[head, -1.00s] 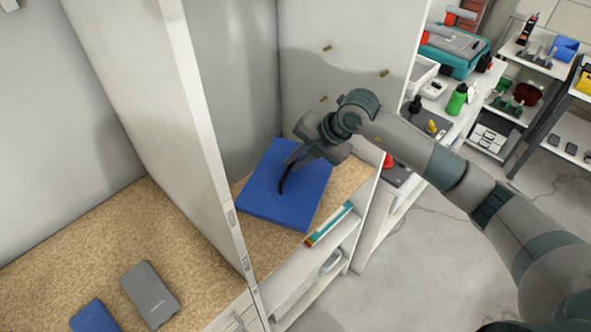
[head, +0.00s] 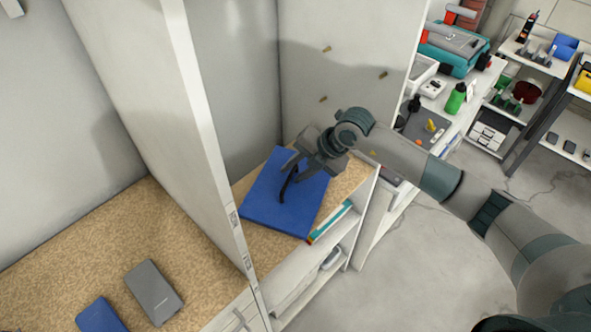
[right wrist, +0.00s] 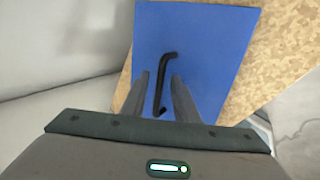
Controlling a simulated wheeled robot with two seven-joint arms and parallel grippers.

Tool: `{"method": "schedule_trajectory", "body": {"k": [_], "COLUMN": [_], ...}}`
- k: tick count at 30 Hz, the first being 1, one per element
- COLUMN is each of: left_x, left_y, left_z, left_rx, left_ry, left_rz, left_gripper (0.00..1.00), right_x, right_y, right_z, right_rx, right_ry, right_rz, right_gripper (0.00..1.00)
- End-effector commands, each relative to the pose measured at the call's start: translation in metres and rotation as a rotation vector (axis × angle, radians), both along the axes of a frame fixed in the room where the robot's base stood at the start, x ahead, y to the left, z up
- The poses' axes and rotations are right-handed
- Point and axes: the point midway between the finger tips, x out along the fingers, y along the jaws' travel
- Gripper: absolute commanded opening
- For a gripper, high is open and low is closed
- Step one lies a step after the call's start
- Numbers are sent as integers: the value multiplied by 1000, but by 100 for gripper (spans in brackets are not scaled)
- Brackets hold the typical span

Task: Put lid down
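The lid is a flat blue square (head: 268,208) with a black bent handle (head: 289,184) on top. In the head view it lies flat on the tan speckled shelf in the right compartment, and it also shows in the right wrist view (right wrist: 215,50). My right gripper (head: 293,162) is over the lid's far part. In the right wrist view its two fingers stand apart (right wrist: 158,78), one on each side of the handle (right wrist: 158,88), with visible gaps. The fingers hide a little of the lid. My left gripper is not in view.
A white upright partition (head: 205,150) stands left of the lid. Left of it, a grey box (head: 152,291) and a small blue box (head: 100,315) lie on the shelf. Books (head: 330,222) show at the front edge below. A cluttered bench with a green bottle (head: 455,98) stands right.

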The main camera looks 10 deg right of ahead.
Motion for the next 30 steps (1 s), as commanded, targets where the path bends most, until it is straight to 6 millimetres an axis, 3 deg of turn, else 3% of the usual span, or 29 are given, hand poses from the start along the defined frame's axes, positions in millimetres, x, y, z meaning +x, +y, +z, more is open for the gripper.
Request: {"method": "schedule_trajectory", "body": {"k": [8,24,30], "left_x": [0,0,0], "left_y": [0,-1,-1], "left_z": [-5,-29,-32], "left_rx": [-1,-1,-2], "left_ry": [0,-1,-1], "left_rz": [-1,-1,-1], "left_gripper": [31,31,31], "right_x": [-4,-31,-36], "right_y": [-7,-47,-54], "right_z": [12,83,98], "right_rx": [0,0,0], "right_ry": [-3,-4,-2], "right_rz": [0,-1,0], "right_gripper": [27,27,27]}}
